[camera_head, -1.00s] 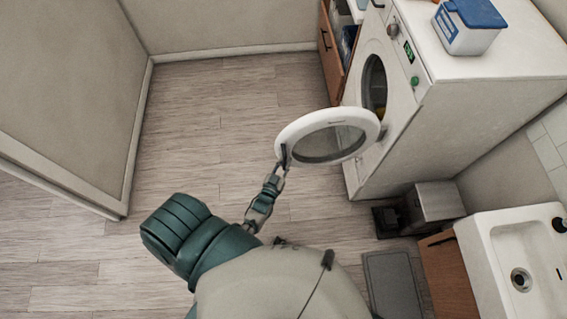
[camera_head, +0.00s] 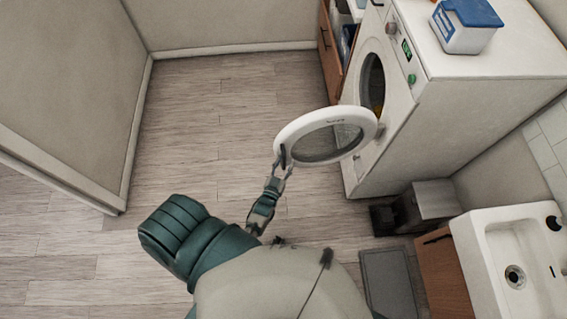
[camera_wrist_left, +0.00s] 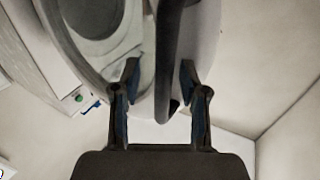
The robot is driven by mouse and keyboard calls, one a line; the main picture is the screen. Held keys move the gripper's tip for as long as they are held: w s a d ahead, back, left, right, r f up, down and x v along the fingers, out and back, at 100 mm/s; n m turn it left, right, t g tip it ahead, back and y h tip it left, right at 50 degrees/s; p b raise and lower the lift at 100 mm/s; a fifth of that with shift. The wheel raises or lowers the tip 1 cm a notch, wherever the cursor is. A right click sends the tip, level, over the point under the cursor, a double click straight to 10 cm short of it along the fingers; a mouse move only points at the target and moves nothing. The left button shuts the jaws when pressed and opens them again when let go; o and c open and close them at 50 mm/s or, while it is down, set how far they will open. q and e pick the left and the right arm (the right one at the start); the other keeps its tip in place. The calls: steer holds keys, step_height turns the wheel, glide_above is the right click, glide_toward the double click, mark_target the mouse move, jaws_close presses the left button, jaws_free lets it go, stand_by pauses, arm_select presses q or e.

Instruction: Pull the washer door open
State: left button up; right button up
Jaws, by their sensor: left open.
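The washer (camera_head: 440,90) is a white front-loader at the upper right. Its round door (camera_head: 290,133) has a white rim and glass middle and stands swung well out from the opening (camera_head: 372,85). My left gripper (camera_head: 282,165) is at the door's outer edge, by the dark handle (camera_head: 283,155). In the left wrist view, the open fingers (camera_wrist_left: 160,80) stand on either side of the door's edge and the dark handle strip (camera_wrist_left: 168,50). Contact cannot be told. My right gripper is not in view.
A white box with a blue lid (camera_head: 466,25) sits on the washer. A sink (camera_head: 485,245) stands at the lower right, with a grey bin (camera_head: 428,203) and a grey mat (camera_head: 388,280) nearby. An open wooden drawer (camera_head: 330,55) is beyond the washer. The floor at left is clear.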

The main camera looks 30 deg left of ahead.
arm_select(q)
steer(key=shift+s+d, duration=0.35)
steer(key=shift+s, duration=0.1)
steer(key=s+d, duration=0.1)
steer(key=s, duration=1)
steer(key=shift+d, duration=0.2)
steer(key=shift+d, duration=0.1)
steer(key=shift+f, duration=0.1)
